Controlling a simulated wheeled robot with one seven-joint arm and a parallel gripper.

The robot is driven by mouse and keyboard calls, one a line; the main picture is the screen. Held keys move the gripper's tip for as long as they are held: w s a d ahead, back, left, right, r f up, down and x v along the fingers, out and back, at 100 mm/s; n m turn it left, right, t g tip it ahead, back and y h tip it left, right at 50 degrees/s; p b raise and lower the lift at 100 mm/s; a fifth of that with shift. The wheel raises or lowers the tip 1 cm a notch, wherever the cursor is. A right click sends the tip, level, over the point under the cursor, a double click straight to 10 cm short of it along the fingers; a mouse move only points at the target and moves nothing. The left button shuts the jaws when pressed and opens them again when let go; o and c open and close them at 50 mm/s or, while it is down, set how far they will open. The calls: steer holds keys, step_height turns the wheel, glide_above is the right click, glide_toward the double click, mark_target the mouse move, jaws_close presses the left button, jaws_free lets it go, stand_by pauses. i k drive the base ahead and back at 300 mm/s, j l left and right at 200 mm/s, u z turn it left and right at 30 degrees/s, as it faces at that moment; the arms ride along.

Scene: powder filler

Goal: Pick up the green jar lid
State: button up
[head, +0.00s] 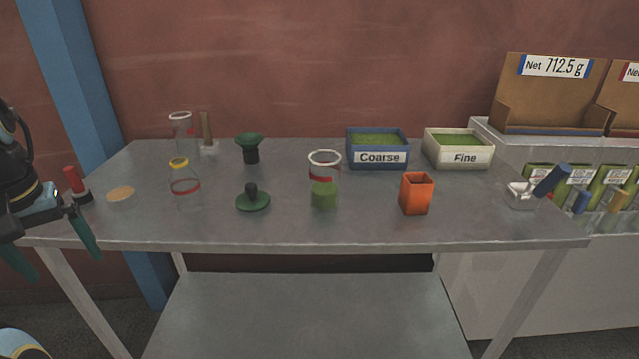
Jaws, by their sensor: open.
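The green jar lid (252,202) is a flat dark green disc with a dark knob on top. It lies on the grey metal table (300,232), left of the middle, with clear tabletop in front. My gripper (66,268) is at the far left of the head view, by the table's left edge. Its two teal fingers are spread apart with nothing between them. It is well to the left of the lid and does not touch it.
An empty jar (185,190) stands left of the lid; a jar with green powder (324,195) stands right. A dark green funnel (249,147) is behind it. A red-handled tool (74,180) and a tan disc (120,194) are near my gripper. An orange cup (416,195) stands farther right.

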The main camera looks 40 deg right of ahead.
mark_target(253, 201)
steer(key=l+u, duration=0.15)
steer(key=u, duration=0.7)
steer(key=k+l+u, duration=0.45)
steer(key=k+u, duration=0.45)
steer(key=k+l, duration=0.15)
steer(key=k, duration=0.2)
steer(key=k+l, duration=0.1)
steer(key=k, duration=0.25)
steer(key=l+u, duration=0.05)
